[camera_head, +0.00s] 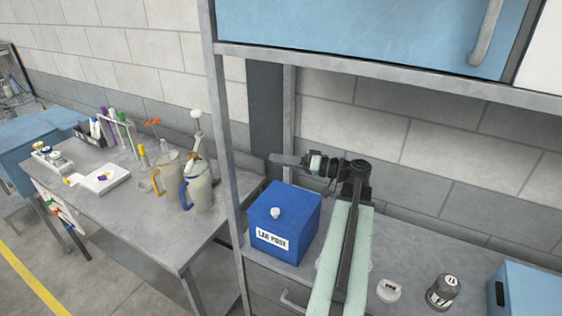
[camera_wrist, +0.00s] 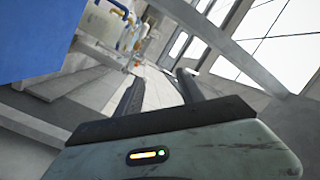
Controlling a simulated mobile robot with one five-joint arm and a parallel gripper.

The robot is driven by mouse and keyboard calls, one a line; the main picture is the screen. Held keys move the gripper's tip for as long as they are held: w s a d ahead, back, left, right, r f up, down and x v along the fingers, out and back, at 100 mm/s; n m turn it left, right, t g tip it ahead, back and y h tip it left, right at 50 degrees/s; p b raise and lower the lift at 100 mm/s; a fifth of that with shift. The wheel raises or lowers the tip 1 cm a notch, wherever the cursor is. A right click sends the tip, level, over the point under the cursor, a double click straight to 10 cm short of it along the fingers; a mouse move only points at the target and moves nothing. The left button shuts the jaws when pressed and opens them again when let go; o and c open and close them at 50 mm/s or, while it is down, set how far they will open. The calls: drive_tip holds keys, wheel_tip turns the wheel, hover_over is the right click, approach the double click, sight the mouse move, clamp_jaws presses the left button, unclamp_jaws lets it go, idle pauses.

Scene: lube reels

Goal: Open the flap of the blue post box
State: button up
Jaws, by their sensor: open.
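The blue post box (camera_head: 284,222) stands on the grey bench, with a white label reading roughly "LAB POST" on its front. A pale round knob (camera_head: 275,213) sits at the front edge of its top. The top looks closed. My gripper (camera_head: 272,159) is behind and above the box in the head view, pointing left, apart from it. In the wrist view my gripper (camera_wrist: 160,88) has its two fingers spread with nothing between them. A blue surface, apparently the box (camera_wrist: 40,40), fills the upper left there.
A metal post (camera_head: 226,160) stands left of the box, and a blue cabinet (camera_head: 360,30) hangs above. A white item (camera_head: 389,290), a dark canister (camera_head: 443,292) and another blue box (camera_head: 530,292) are to the right. A table with jugs (camera_head: 197,187) is at left.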

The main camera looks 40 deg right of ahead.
clamp_jaws()
drive_tip(key=c, duration=0.8)
unclamp_jaws()
drive_tip(key=o, duration=1)
drive_tip(key=v, duration=0.7)
drive_tip(key=shift+s+d, duration=0.2)
drive_tip(key=shift+s, duration=0.15)
